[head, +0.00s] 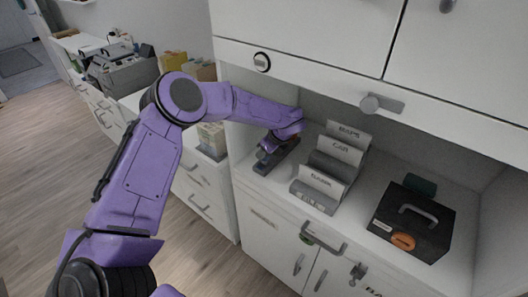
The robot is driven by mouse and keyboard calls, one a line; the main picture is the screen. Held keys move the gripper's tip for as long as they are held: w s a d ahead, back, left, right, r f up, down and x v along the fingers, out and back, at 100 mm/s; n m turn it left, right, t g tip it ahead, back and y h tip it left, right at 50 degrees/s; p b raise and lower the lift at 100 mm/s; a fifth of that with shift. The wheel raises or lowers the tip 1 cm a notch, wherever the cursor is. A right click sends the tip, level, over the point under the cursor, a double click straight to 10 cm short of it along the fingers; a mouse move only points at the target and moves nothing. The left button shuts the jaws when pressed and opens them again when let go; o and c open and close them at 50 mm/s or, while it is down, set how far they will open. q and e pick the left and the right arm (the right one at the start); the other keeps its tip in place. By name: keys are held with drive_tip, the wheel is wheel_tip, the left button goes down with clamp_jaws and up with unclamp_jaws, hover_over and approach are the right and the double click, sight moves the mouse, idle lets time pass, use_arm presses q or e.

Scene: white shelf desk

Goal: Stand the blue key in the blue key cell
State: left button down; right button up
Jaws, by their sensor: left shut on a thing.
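My left gripper (270,146) reaches into the open shelf of the white desk from the left. It is low over a narrow dark grey rack (284,158) near the shelf's front left. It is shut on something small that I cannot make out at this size. I cannot pick out the blue key or a blue key cell; the wrist and fingers cover part of the rack. A small orange spot (297,136) shows beside the wrist. My right gripper is not in view.
A grey stepped file sorter (314,199) with labelled cards stands just right of the rack. A black box (412,222) with a grey handle and an orange disc (402,241) stands at the right. A dark green thing (420,184) is behind it. Cabinet doors hang above the shelf.

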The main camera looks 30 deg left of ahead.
use_arm(q)
drive_tip(key=shift+f+b, duration=1.05)
drive_tip(key=shift+f, duration=0.15)
drive_tip(key=c, duration=0.9)
unclamp_jaws()
drive_tip(key=shift+r, duration=0.1)
drive_tip(key=b+v, duration=0.2)
drive_tip(key=v, duration=0.8)
drive_tip(key=shift+d+r, duration=0.1)
drive_tip(key=shift+r, duration=0.15)
